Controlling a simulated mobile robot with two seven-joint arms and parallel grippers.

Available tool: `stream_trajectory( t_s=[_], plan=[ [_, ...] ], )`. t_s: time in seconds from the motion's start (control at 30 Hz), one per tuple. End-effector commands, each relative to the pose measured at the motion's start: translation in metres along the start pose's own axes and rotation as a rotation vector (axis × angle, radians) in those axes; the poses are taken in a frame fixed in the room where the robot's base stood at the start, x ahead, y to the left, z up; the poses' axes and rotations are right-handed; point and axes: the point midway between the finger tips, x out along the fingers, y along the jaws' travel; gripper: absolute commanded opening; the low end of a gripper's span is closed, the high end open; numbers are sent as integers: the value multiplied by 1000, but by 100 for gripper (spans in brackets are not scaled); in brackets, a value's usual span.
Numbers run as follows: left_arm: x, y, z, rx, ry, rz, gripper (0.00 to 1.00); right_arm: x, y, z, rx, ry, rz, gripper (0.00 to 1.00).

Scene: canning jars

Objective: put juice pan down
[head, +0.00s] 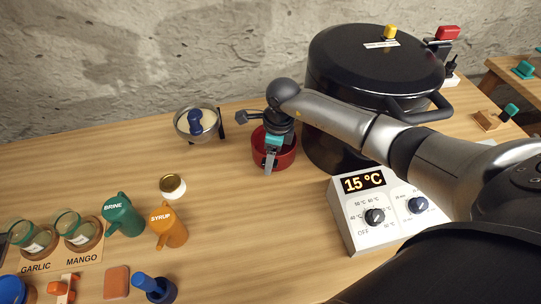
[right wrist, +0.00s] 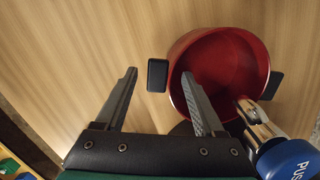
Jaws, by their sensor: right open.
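The juice pan (head: 287,158), a small red pot, appears to stand on the wooden table just left of the big black pot. In the right wrist view the red pan (right wrist: 240,65) shows its open top, a dark handle (right wrist: 157,75) on the left and another on the right. My right gripper (head: 268,165) is over the pan's left side in the head view. In the right wrist view my right gripper (right wrist: 160,75) is open, one finger overlapping the pan's left wall, the other left of it. Contact cannot be told. My left gripper is out of view.
A large black lidded pot (head: 345,75) stands close right of the pan, beside a control box (head: 350,215) reading 15 °C. A metal bowl (head: 184,131) with a blue-handled tool is to the left. Labelled jugs and jars stand front left. The table's middle front is clear.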

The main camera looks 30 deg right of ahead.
Motion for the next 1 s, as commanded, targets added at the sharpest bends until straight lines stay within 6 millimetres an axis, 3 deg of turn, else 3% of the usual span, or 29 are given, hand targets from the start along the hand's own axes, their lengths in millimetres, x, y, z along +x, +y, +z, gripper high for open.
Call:
stream_trajectory(
  t_s=[0.17, 0.5, 0.7, 1.0],
  plan=[
    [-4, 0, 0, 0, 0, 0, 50, -10, -1, 0, -1, 0, -2, 71],
    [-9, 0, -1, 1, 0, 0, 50, -81, -1, 0, -2, -1, -5, 71],
    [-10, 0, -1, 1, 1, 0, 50, -112, -1, 0, 0, -1, -2, 71],
    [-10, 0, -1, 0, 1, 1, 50, -123, 0, 0, 0, 0, 1, 71]
  ],
)
